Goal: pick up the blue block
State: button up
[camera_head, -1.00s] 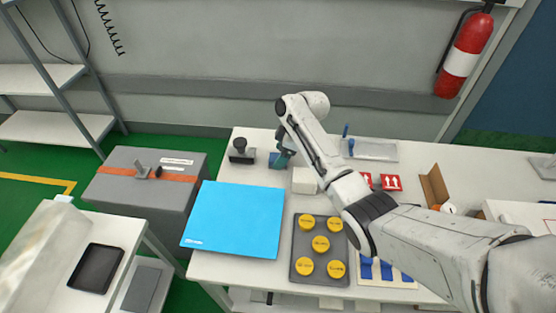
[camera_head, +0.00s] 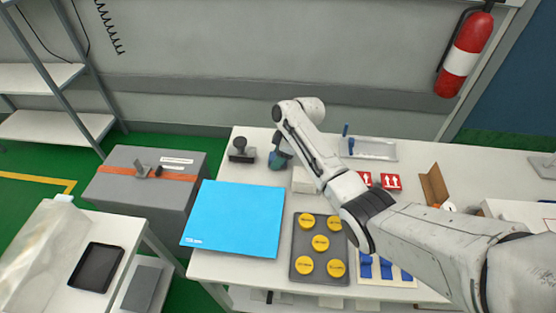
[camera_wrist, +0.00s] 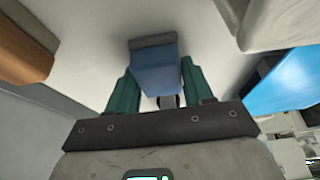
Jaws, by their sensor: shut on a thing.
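The blue block (camera_wrist: 156,74) sits between the two teal fingers of my gripper (camera_wrist: 160,88) in the wrist view, with a grey strip along its far edge. My gripper is shut on it. In the head view my gripper (camera_head: 279,159) is over the back left part of the white table, between a black stamp-like object and a white block. The block itself cannot be told apart from the fingers there.
A bright blue mat (camera_head: 235,218) lies in front of my gripper. The black stamp-like object (camera_head: 242,150) stands to its left and the white block (camera_head: 303,180) to its right. A grey tray with several yellow discs (camera_head: 292,248) and a metal tray (camera_head: 368,150) are also on the table.

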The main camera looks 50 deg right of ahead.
jog(key=shift+c, duration=0.9)
jog(key=shift+r, duration=0.1)
jog(key=shift+r, duration=0.55)
jog(key=s+a+r, duration=0.6)
jog(key=s+r, duration=0.5)
jog(key=s, duration=0.1)
jog(key=shift+s+r+p, duration=0.35)
jog(key=shift+p, duration=0.1)
